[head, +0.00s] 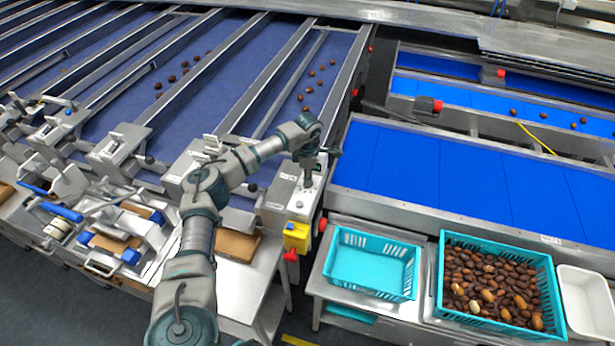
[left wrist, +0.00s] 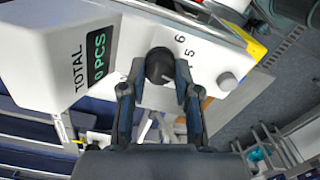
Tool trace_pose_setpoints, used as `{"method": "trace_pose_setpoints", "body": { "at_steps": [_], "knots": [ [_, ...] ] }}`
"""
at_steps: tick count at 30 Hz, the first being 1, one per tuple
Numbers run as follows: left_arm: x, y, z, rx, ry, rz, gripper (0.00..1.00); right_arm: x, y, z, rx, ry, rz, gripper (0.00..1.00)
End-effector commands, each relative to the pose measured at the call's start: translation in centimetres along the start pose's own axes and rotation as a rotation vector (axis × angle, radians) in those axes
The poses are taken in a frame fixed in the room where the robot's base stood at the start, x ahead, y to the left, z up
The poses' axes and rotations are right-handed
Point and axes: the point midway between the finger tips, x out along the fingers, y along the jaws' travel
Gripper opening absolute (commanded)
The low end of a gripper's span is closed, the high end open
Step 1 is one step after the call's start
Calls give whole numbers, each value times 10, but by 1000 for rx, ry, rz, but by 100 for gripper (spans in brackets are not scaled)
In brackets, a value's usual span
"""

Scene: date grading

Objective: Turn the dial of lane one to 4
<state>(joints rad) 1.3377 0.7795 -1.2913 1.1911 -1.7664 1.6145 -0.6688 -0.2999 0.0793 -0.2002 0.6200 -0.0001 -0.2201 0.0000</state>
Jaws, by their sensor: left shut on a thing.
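The dial (left wrist: 159,66) is a round black knob on a white panel in the left wrist view. The digits 5 and 6 show on the panel to its right; other marks are hidden, and I cannot tell its setting. My left gripper (left wrist: 158,82) has its two fingers on either side of the knob and is shut on it. In the head view, my left gripper (head: 308,178) points down onto a white control box (head: 300,203) at the end of a lane. The dial is hidden there. My right gripper is not in view.
A counter display (left wrist: 98,58) reads TOTAL 0 PCS beside the dial. A yellow box (head: 296,236) sits below the control box. To the right are an empty teal crate (head: 372,292), a teal crate of dates (head: 552,290) and a blue belt (head: 470,180).

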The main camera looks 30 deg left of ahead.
Motion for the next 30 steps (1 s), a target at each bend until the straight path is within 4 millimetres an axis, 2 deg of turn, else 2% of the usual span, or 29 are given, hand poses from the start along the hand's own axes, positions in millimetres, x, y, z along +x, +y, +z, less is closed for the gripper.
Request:
{"method": "trace_pose_setpoints", "body": {
  "at_steps": [12, 26, 27, 29, 30],
  "knots": [
    [1, 0, 1, -144, -1, 2, 0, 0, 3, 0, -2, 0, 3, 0],
    [1, 0, 1, -154, -2, 2, 0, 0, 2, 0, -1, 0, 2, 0],
    [1, 0, 1, -154, -2, 2, 38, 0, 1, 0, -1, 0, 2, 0],
    [1, 0, 1, -154, -1, 2, 53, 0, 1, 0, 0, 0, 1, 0],
    [1, 0, 1, -154, -1, 2, 56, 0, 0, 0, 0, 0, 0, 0]
  ]
}}
